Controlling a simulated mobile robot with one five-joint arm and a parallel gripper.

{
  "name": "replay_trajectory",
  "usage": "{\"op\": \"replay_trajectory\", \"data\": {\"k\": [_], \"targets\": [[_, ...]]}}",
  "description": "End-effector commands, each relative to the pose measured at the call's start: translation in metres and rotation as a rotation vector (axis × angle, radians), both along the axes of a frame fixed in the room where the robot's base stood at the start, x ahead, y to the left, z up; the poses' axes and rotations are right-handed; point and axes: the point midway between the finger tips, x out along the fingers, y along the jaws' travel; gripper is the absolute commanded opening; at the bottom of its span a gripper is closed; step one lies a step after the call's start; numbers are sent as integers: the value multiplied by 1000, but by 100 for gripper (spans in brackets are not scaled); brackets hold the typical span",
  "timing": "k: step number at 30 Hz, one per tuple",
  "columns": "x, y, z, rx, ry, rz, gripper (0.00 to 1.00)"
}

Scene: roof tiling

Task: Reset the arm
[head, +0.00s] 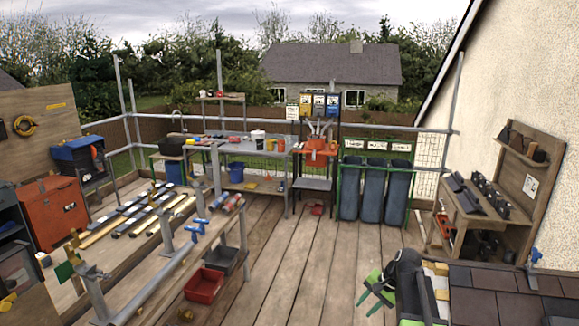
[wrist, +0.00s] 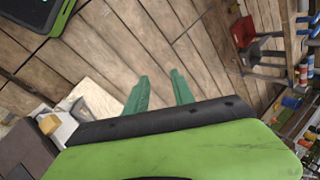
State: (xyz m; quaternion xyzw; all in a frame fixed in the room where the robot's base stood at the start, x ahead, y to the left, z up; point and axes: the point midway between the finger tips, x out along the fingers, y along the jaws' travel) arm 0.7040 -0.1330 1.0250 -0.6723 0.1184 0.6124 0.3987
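My gripper (head: 374,294) shows at the lower right of the head view, with green fingers spread apart and nothing between them. In the wrist view its two green fingers (wrist: 160,92) stand apart over bare wooden decking (wrist: 125,45). My dark arm rises behind it in the head view, beside the roof tiles. No object is held.
Dark roof tiles (head: 483,304) lie on a slope at the lower right, close to my arm. A long bench with rails (head: 165,280) stands at left, with a red bin (head: 204,286). Blue-grey wheeled bins (head: 373,190) stand at the back. The middle deck is clear.

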Motion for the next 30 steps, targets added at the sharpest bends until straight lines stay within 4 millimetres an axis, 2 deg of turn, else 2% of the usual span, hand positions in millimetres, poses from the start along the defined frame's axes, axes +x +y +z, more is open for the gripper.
{"op": "replay_trajectory", "data": {"k": [1, 3, 6, 9, 12, 14, 18, 30], "targets": [[-13, 45, -13, -32, 9, 92, 30], [-29, 91, -23, -83, 19, 212, 30], [-60, 144, -35, -168, 31, 385, 30], [-99, 169, -44, -271, 48, 552, 30], [-125, 146, -43, -360, 75, 642, 30], [-133, 136, -44, -399, 88, 695, 30], [-131, 134, -44, -413, 90, 761, 30], [-130, 134, -44, -412, 88, 761, 30]]}}
